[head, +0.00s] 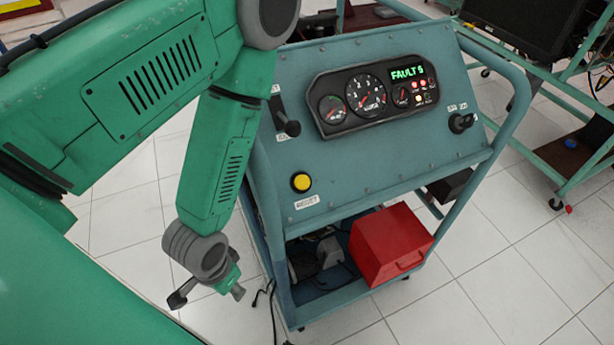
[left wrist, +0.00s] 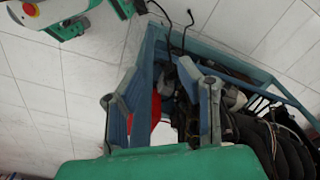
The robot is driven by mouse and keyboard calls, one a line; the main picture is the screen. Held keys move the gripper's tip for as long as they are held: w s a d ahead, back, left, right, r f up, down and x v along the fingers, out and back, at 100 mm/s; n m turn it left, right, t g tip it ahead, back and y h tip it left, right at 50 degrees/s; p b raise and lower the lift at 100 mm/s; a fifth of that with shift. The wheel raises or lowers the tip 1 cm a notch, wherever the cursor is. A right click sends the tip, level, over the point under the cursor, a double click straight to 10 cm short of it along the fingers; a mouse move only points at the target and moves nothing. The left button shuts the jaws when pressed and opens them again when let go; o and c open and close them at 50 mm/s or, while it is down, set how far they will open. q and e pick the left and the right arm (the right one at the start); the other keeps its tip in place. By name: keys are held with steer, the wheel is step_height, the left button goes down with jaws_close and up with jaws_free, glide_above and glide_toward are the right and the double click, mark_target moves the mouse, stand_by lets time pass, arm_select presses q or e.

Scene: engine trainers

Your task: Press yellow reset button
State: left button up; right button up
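The yellow reset button (head: 301,182) sits on the lower left of the blue-green sloped panel (head: 380,150), above a small white label. Nothing covers it in the head view. My left gripper (head: 208,294) hangs below and left of the button, beside the cart's left side and apart from the panel. Its two fingers are spread with nothing between them. They also show apart in the left wrist view (left wrist: 160,98), with the cart frame behind them. I cannot make out the button in the left wrist view. My right gripper is in neither view.
A gauge cluster (head: 375,93) with a green "FAULT" display is on the panel. A dark lever (head: 288,125) and a key switch (head: 461,122) flank it. A red box (head: 391,245) sits on the lower shelf. Cables lie near the cart's left leg. Tiled floor is open in front.

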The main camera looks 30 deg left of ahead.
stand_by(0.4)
arm_select(q)
jaws_close()
